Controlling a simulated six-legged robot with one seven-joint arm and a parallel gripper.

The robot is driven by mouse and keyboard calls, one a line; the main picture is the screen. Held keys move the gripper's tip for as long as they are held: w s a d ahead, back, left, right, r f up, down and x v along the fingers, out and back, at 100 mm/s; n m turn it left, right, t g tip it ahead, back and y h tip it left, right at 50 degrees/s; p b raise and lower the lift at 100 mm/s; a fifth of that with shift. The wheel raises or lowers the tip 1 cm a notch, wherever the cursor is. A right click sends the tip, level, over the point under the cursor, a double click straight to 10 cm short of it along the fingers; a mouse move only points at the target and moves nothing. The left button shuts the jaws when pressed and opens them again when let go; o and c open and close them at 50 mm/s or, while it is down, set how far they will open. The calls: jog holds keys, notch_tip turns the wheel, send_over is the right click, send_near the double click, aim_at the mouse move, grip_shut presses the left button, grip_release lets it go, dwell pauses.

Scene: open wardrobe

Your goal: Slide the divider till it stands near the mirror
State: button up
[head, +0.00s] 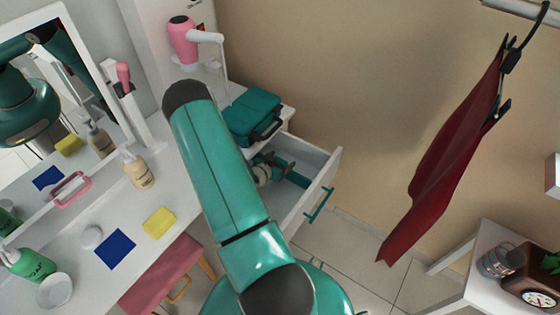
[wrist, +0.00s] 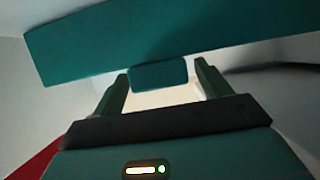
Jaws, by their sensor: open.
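The mirror (head: 84,92) stands at the left of the head view, on the white dressing table (head: 190,180). The drawer (head: 325,165) is pulled out at the table's right end. My gripper (head: 288,170) reaches into it, partly hidden by my arm. In the wrist view my gripper (wrist: 162,85) is open, with a finger on each side of a small teal block (wrist: 158,74). A wide teal panel (wrist: 180,38) crosses above the block; these look like the divider and its grip. I cannot tell whether the fingers touch the block.
A teal case (head: 252,112) sits on the tabletop beside the drawer, near a pink hair dryer (head: 183,40). A lotion bottle (head: 138,170), yellow sponge (head: 158,222) and blue cloth (head: 115,249) lie left. A red garment (head: 440,165) hangs right. A pink stool (head: 160,275) stands in front.

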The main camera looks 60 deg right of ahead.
jog(key=c, duration=1.4)
jog(key=shift+w+a, duration=0.2)
jog(key=shift+a, duration=0.8)
jog(key=shift+w+a, duration=0.15)
jog(key=shift+a, duration=0.8)
jog(key=o, duration=1.4)
jog(key=shift+d+r, duration=0.1)
jog(key=shift+r, duration=0.05)
